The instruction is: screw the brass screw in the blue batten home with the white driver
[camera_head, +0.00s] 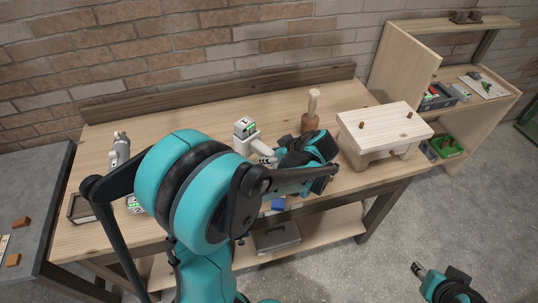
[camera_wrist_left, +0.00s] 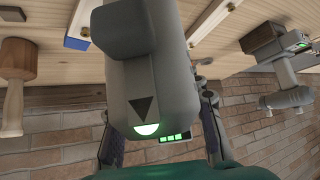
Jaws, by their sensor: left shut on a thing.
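My left gripper (camera_wrist_left: 160,128) is shut on the white driver (camera_wrist_left: 155,85). The driver's light body, with a dark triangle and a green light, fills the middle of the left wrist view. In the head view the driver (camera_head: 244,132) shows beside my left gripper (camera_head: 275,158), over the workbench. A blue piece, seemingly the blue batten (camera_head: 278,204), shows at the bench's front edge; it also shows in the left wrist view (camera_wrist_left: 75,43). A small brass screw (camera_wrist_left: 86,32) shows beside it. The driver's tip is hidden. My right gripper (camera_head: 420,270) is low at bottom right, over the floor.
A wooden mallet (camera_head: 311,122) stands at the back of the bench (camera_head: 210,108). A pale wooden block on legs (camera_head: 385,122) with pegs stands right of it. A grey tool (camera_head: 121,148) and a small tray (camera_head: 80,208) are at the left. A grey box (camera_head: 276,238) sits on the lower shelf.

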